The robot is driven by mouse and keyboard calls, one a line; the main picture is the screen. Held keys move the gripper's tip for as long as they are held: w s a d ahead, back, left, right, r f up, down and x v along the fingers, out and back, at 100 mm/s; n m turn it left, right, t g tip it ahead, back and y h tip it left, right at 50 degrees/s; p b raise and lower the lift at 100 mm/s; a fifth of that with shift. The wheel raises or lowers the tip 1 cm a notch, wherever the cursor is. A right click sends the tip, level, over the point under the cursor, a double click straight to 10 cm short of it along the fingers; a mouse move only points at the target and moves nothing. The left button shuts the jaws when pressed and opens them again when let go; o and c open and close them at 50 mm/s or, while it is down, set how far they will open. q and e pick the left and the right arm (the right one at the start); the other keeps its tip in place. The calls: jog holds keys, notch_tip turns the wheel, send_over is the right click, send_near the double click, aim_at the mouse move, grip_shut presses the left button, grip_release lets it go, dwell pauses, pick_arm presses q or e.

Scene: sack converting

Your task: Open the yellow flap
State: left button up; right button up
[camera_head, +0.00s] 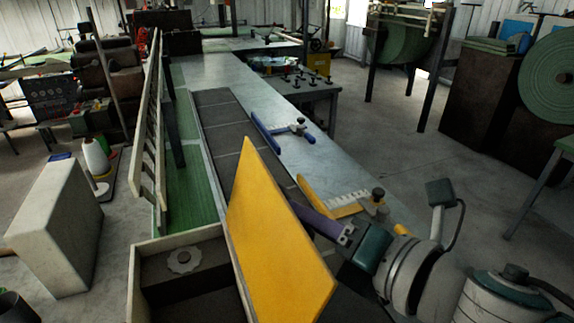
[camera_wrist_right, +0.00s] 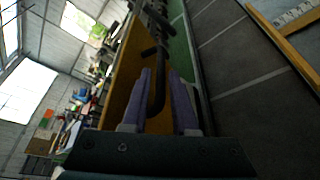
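The yellow flap (camera_head: 275,235) stands raised and tilted at the near end of the long bench in the head view. In the right wrist view its yellow face (camera_wrist_right: 124,65) lies along the left side of the fingers. My right gripper (camera_head: 308,217) reaches in from the right, with its purple fingertips partly hidden at the flap's right edge. In the wrist view the fingers (camera_wrist_right: 162,75) are apart, with a dark bar-like handle (camera_wrist_right: 159,85) between them. A gap shows beside the bar; I cannot tell whether either finger touches it. My left gripper is out of view.
Dark panels (camera_head: 225,125) line the bench. A blue flap (camera_head: 265,135) and a yellow bracket (camera_head: 330,205) stand along its right side. An open wooden-edged box (camera_head: 140,285) is at the near left. A pale block (camera_head: 55,230) stands farther left.

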jog(key=shift+x, duration=1.3)
jog(key=shift+c, duration=0.2)
grip_shut()
jog(key=shift+r, duration=0.1)
